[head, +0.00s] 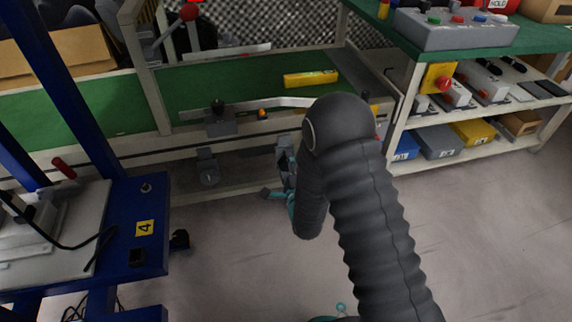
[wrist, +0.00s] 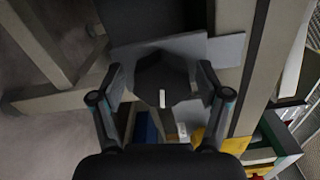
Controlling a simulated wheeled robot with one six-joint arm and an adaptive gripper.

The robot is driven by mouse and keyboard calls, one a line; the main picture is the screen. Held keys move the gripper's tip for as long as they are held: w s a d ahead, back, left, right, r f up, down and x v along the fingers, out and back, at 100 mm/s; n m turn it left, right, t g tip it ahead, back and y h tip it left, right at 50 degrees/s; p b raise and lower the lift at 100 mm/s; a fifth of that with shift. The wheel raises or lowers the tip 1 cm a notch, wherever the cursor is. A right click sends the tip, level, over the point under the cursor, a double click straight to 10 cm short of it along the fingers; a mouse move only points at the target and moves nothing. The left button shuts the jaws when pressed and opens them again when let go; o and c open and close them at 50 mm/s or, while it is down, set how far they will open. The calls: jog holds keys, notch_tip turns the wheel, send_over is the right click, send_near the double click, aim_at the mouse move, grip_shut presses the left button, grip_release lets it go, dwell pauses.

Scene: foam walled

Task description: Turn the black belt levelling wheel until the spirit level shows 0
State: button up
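The black belt levelling wheel (wrist: 150,75) is in the middle of the wrist view, with a short white mark on its face. My gripper (wrist: 161,78) is open, with one finger on each side of the wheel. A narrow gap seems to show beside the left finger; I cannot tell whether the right finger touches. In the head view my arm hides most of the gripper and the wheel. The yellow spirit level (head: 311,78) lies on the green belt (head: 225,82). Its bubble and reading are too small to make out.
A blue frame (head: 135,205) with a number 4 label stands at the left. At the right is a shelf rack (head: 470,137) with boxes and a control box (head: 455,30) on top. A grey bracket (head: 208,170) hangs under the belt frame. The floor in front is clear.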

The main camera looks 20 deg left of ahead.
jog(key=shift+d, duration=0.1)
jog(key=v, duration=1.2)
dwell(0.5)
jog(key=s+d+f+n+g+h, duration=0.1)
jog(key=s+f+n+g+h, duration=0.2)
jog(key=f, duration=0.4)
jog(key=s+d+f+n+g+h, duration=0.1)
jog(key=s+f+n+g, duration=0.1)
jog(key=f+n+g, duration=0.35)
jog(key=s+d+r+n+g+h+p, duration=0.1)
jog(key=s+d+n+g+h, duration=0.2)
jog(key=d, duration=0.1)
jog(key=s+d+r+h+p, duration=0.1)
jog(key=s+d+r+p, duration=0.2)
jog(key=d+r, duration=0.5)
jog(key=s+d+r+n+t+p, duration=0.1)
jog(key=s+d+r+p, duration=0.2)
jog(key=r, duration=2.1)
jog(key=s+d+r+n+t+h+p, duration=0.1)
jog(key=s+d+r+p, duration=0.2)
jog(key=d+r, duration=0.9)
notch_tip(320, 180, up, 4)
jog(key=s, duration=0.2)
jog(key=shift+s+d+r+h+p, duration=0.25)
jog(key=shift+s+d+h+p, duration=0.05)
jog(key=shift+s+d+p, duration=0.05)
